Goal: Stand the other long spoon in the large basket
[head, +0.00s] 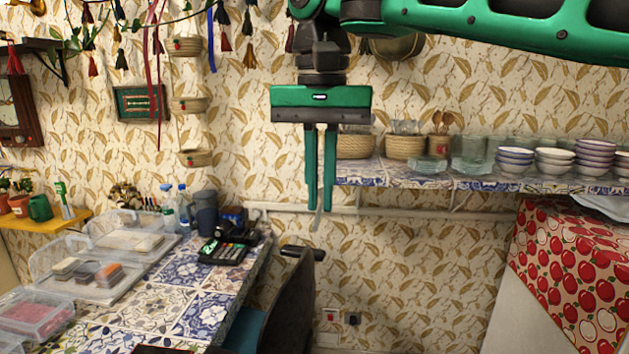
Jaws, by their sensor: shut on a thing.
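My gripper (320,205) points down in front of the wall, left of the shelf's baskets. Its two green fingers are shut on a thin, pale long spoon (316,222). Only a short piece of the spoon shows below the fingertips; the rest is hard to make out. I cannot tell for certain which basket is the large one.
The tiled shelf (455,180) also holds a small container with wooden spoons (438,145), glassware (470,155) and stacked bowls (555,160). A tiled counter (185,290) with clear boxes and a card terminal (225,252) is at left. A dark chair (292,310) stands below.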

